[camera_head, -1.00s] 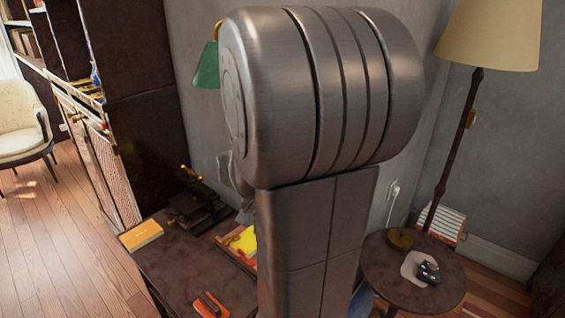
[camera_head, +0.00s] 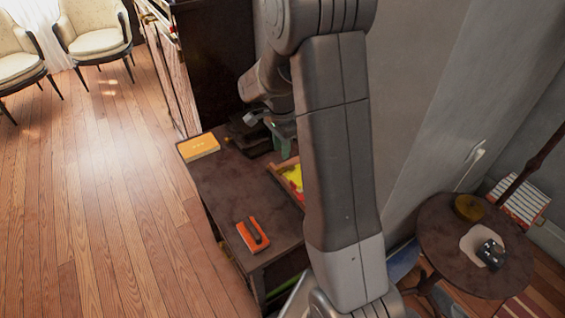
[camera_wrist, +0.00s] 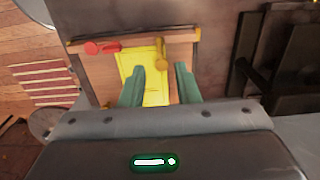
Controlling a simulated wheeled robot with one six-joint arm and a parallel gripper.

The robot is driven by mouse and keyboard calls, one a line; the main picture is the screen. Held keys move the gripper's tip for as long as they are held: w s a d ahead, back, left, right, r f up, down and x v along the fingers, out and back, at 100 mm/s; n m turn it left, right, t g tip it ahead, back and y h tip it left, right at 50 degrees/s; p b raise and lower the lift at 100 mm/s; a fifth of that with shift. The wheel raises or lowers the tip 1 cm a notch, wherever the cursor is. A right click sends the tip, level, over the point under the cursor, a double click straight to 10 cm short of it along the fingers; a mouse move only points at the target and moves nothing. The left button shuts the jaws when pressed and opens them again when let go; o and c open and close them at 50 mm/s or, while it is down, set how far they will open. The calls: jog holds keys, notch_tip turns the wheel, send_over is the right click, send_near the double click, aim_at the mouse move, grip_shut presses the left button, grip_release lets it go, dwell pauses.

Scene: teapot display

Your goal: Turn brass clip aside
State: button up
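The brass clip (camera_wrist: 161,54) appears in the wrist view as a small golden piece at the right edge of a yellow panel (camera_wrist: 145,75). The panel lies in a wooden tray (camera_wrist: 185,37); in the head view the panel (camera_head: 293,174) is partly hidden by my arm, and I cannot make out the clip there. My gripper (camera_wrist: 160,84) is open, with its two green fingers apart and nothing between them. In the wrist view the clip shows just beyond the fingertips, between them. I cannot tell the height gap. In the head view my gripper (camera_head: 281,129) is over the back of the table.
A dark table (camera_head: 225,190) holds an orange box (camera_head: 198,146) and an orange notebook with a dark object (camera_head: 253,235). A red piece (camera_wrist: 101,47) lies at the tray's left. Dark stacked items (camera_wrist: 285,55) stand right of the tray. A round side table (camera_head: 450,255) is at right.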

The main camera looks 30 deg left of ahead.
aim_at(281, 167)
notch_tip(281, 167, down, 7)
jog(key=shift+f, duration=0.1)
dwell(0.3)
grip_shut()
